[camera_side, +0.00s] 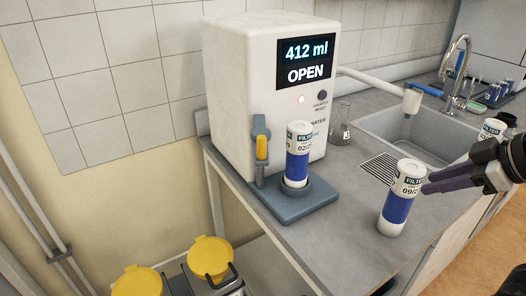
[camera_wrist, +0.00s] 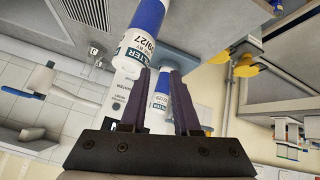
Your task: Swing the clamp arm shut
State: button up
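The clamp arm (camera_side: 262,135) is a grey-blue lever with a yellow grip (camera_side: 262,148). It stands upright at the machine's front left, beside a blue-and-white filter (camera_side: 298,167) seated upright in the round holder (camera_side: 308,197). The display (camera_side: 306,63) reads "412 ml OPEN". My gripper (camera_side: 427,182) is at the right, away from the clamp arm, its dark purple fingers next to a second filter (camera_side: 396,208) standing on the counter. In the wrist view my gripper (camera_wrist: 158,72) is open, with a gap between its fingers. I cannot make out the clamp arm there.
The white machine (camera_side: 250,90) stands against the tiled wall. A third filter (camera_side: 492,130) stands behind my gripper. A glass flask (camera_side: 340,128), a drain grate (camera_side: 381,167) and a sink (camera_side: 425,135) lie behind. Yellow-lidded containers (camera_side: 210,257) are below the counter's left edge.

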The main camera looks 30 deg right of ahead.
jog(key=w+r+n+t, duration=0.1)
jog(key=w+r+n, duration=0.1)
jog(key=w+a+r+n+t, duration=0.1)
jog(key=w+n+t, duration=0.1)
jog(key=w, duration=0.1)
jog(key=w+a+r+n+t+y, duration=0.1)
jog(key=w+r+n, duration=0.1)
jog(key=w, duration=0.1)
jog(key=shift+w+a+r+n+t, duration=0.2)
jog(key=shift+r+n+t, duration=0.1)
jog(key=shift+t, duration=0.1)
grip_shut()
jog(key=w+a+r+n+t+y, duration=0.3)
jog(key=w+a+n, duration=0.2)
jog(key=a+n, duration=0.15)
jog(key=s+a+f+n+y, duration=0.1)
jog(key=a+f+n+y, duration=0.1)
jog(key=a, duration=0.5)
jog(key=s+a+f+n+g+y, duration=0.1)
jog(key=a+f+n+y, duration=0.2)
jog(key=a+n, duration=0.3)
jog(key=shift+a+y, duration=0.5)
